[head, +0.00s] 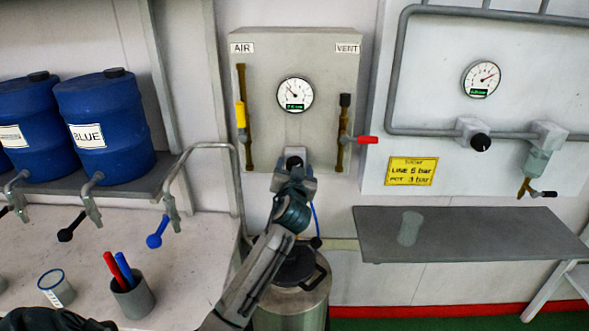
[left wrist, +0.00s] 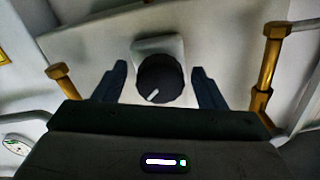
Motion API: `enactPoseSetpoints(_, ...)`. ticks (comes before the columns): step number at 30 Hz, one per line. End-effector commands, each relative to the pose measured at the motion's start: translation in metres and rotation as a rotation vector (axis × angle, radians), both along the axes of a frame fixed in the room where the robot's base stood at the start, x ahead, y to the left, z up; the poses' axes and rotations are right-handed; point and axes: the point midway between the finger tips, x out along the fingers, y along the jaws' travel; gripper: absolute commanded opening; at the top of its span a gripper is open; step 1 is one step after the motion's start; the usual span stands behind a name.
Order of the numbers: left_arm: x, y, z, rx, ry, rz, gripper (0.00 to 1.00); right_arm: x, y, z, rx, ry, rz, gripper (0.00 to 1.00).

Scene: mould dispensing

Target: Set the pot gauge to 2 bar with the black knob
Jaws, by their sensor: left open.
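The black knob (head: 294,161) sits on a square mount low on the grey panel (head: 265,65), under the pot gauge (head: 295,94). The gauge is round and white with a green display; its digits are too small to read, and its needle points to the upper left. My left gripper (head: 294,182) is right at the knob. In the left wrist view the knob (left wrist: 160,79) with its white mark pointing lower left stands between the two open fingers (left wrist: 158,88), with a gap on both sides.
The AIR valve (head: 241,115) with a yellow handle and the VENT valve (head: 345,135) with a red handle flank the knob. A metal pot (head: 290,304) stands below. A second gauge (head: 481,79) and another black knob (head: 480,142) are on the right panel.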

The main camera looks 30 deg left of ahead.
Motion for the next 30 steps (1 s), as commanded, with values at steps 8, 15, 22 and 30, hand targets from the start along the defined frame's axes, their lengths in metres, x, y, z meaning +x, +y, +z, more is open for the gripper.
enactPoseSetpoints(8,-0.02,-0.013,-0.003,-0.001,-0.002,-0.002,0.65,0.0,0.0,-0.01,0.0,0.0,0.0,0.36)
enactPoseSetpoints(15,-0.062,-0.039,-0.003,-0.005,-0.002,-0.002,0.65,0.0,0.001,-0.025,0.001,0.001,0.0,0.36)
enactPoseSetpoints(22,-0.088,-0.054,-0.002,-0.002,-0.001,-0.001,0.65,0.003,0.001,-0.031,0.001,0.001,-0.001,0.36)
enactPoseSetpoints(30,-0.093,-0.057,0.0,0.001,0.001,0.0,0.65,0.004,0.002,-0.03,0.002,-0.002,-0.001,0.36)
